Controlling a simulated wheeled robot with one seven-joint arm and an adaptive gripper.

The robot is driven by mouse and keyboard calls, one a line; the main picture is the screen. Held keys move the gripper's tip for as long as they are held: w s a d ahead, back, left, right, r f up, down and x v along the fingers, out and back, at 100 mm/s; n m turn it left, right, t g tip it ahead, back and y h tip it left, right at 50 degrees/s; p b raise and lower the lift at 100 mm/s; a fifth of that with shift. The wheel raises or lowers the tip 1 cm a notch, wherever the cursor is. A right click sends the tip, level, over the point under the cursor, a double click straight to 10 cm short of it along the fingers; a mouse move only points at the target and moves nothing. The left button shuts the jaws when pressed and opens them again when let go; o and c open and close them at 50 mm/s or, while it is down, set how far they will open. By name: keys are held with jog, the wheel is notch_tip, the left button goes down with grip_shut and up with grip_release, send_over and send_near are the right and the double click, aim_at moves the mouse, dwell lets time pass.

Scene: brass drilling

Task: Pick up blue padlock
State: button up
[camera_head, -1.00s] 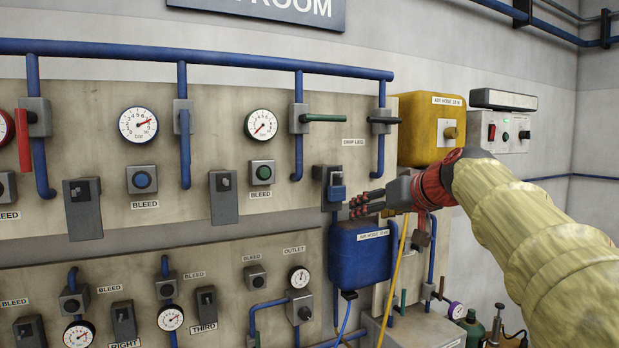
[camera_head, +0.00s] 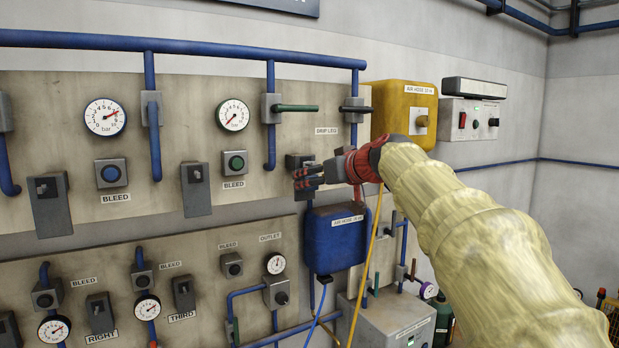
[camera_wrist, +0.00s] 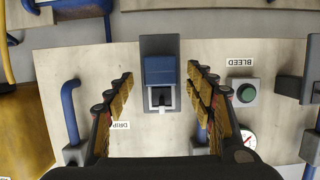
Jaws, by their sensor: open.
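The blue padlock (camera_wrist: 160,71) hangs on a grey wall bracket (camera_wrist: 159,45) in the wrist view, its pale shackle towards the bottom of the picture. My gripper (camera_wrist: 161,84) is open, with one finger on each side of the padlock. A small gap shows between the padlock and each finger, so nothing is held. In the head view my gripper (camera_head: 307,179) is at the bracket (camera_head: 297,161) below the drip leg label, and my fingers hide the padlock there.
A blue air hose box (camera_head: 335,240) is just below my gripper. A yellow air hose box (camera_head: 404,112) is up and right. Green-button bleed box (camera_head: 235,163) and a grey lever box (camera_head: 196,190) stand to the left. A blue pipe (camera_head: 271,140) runs down nearby.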

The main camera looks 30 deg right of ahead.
jog(key=shift+w, duration=0.1)
jog(key=shift+c, duration=1.1)
jog(key=c, duration=1.1)
jog(key=shift+c, duration=0.3)
